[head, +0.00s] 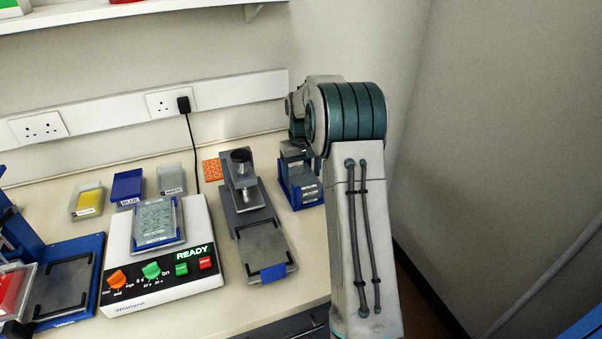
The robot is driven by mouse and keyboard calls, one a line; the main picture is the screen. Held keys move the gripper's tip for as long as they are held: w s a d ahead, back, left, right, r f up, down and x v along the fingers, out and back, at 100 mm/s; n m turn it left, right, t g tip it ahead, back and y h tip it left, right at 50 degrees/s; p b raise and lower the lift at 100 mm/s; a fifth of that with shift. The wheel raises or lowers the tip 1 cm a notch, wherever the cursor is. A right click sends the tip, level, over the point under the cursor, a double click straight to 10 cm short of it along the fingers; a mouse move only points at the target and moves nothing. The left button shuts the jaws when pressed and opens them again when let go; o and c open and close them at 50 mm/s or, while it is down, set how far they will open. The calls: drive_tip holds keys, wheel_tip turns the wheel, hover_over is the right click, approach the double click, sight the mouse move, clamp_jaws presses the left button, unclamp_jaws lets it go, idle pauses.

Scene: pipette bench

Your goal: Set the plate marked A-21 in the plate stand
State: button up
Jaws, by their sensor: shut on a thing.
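My gripper (296,149) is at the back right of the bench, partly hidden behind my own arm. It is shut on what looks like a plate, right above or in a blue stand (307,197). My arm hides much of the held thing, and I cannot read A-21 on it. The blue stand has white lettering on its front, too small to read. I cannot tell whether the held plate touches the stand.
A shaker (118,295) showing READY bears a clear labelled plate (155,218). A grey device (266,243) with a dark knob stands between shaker and stand. Small yellow (89,200), blue (127,186) and grey (171,178) boxes stand behind. A blue frame (90,250) is at left.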

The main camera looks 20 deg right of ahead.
sight(301, 179)
drive_tip(key=shift+f, duration=0.3)
drive_tip(key=o, duration=1.1)
drive_tip(key=shift+r, duration=0.1)
drive_tip(key=shift+c, duration=0.2)
wheel_tip(301, 179, up, 12)
drive_tip(key=s+a+r, duration=0.4)
drive_tip(key=s, duration=0.2)
drive_tip(key=s+a+f+t, duration=0.1)
drive_tip(key=s+a+f, duration=0.1)
drive_tip(key=s, duration=0.7)
drive_tip(key=s+a+f+t, duration=0.1)
drive_tip(key=s+a, duration=0.3)
drive_tip(key=s, duration=0.5)
drive_tip(key=s+a+f+t, duration=0.1)
drive_tip(key=s+a+f, duration=0.1)
drive_tip(key=s, duration=0.7)
drive_tip(key=shift+s+a+f, duration=0.4)
drive_tip(key=shift+f, duration=0.05)
